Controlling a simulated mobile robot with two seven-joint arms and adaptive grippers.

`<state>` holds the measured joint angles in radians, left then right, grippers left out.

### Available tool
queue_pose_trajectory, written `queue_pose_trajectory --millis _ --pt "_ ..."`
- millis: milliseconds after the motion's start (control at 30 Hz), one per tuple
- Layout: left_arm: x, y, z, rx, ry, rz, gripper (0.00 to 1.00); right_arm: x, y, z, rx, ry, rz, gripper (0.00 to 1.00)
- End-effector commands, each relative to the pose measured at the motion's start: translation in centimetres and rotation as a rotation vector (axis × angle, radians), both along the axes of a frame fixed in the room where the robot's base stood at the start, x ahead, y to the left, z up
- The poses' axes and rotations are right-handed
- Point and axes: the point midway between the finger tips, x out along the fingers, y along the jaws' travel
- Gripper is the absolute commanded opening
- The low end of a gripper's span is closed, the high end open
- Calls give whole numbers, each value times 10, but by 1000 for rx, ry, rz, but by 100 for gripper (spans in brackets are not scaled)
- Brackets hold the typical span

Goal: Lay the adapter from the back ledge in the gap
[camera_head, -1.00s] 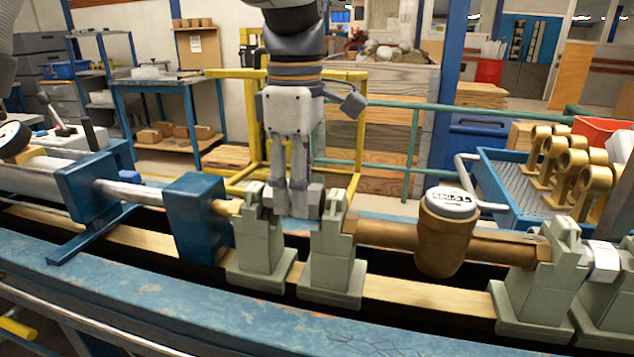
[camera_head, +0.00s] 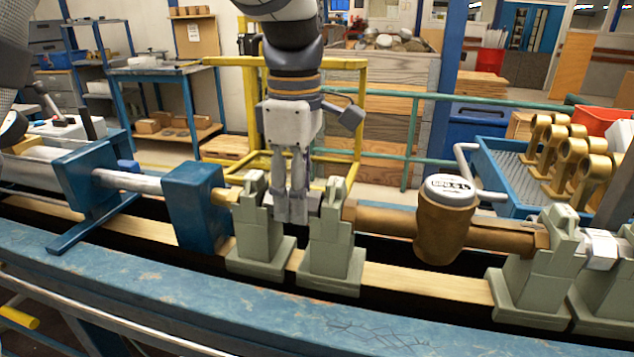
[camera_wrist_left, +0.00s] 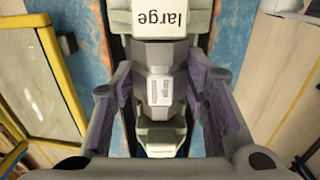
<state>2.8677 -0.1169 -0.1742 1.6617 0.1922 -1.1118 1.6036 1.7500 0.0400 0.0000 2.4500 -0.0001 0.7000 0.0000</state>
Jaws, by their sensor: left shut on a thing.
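The adapter is a grey metal hexagonal piece with a small white label; it shows best in the left wrist view (camera_wrist_left: 160,88). My left gripper (camera_head: 292,215) points straight down between two grey-green stands and is shut on the adapter, one finger on each side. The left stand (camera_head: 260,235) and the right stand (camera_head: 331,245) flank the gap. In the wrist view the adapter lies in line between a stand top marked "large" (camera_wrist_left: 168,18) and another stand top (camera_wrist_left: 161,135). Whether it rests on the stands is hidden. My right gripper is not in view.
A brown meter (camera_head: 444,220) with a white dial sits right of the gap, against another stand. A blue block (camera_head: 196,205) with a rod stands left. A blue tray (camera_head: 500,185) of brass fittings is at the right back. A yellow frame (camera_head: 345,80) stands behind.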

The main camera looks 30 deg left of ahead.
Motion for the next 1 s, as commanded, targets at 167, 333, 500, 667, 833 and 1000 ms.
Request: queue_pose_trajectory --millis 167,333,500,667,833,1000 --pt "0 0 1 1 -3 0 1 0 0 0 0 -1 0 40" --pt "0 0 1 1 -3 0 1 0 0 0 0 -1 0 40" --pt "0 0 0 0 -2 0 1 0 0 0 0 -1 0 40" --pt "0 0 -2 0 -2 0 1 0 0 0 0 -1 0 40" --pt "0 0 -4 -1 -2 0 1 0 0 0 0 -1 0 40" --pt "0 0 -6 -1 -2 0 1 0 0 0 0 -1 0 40"
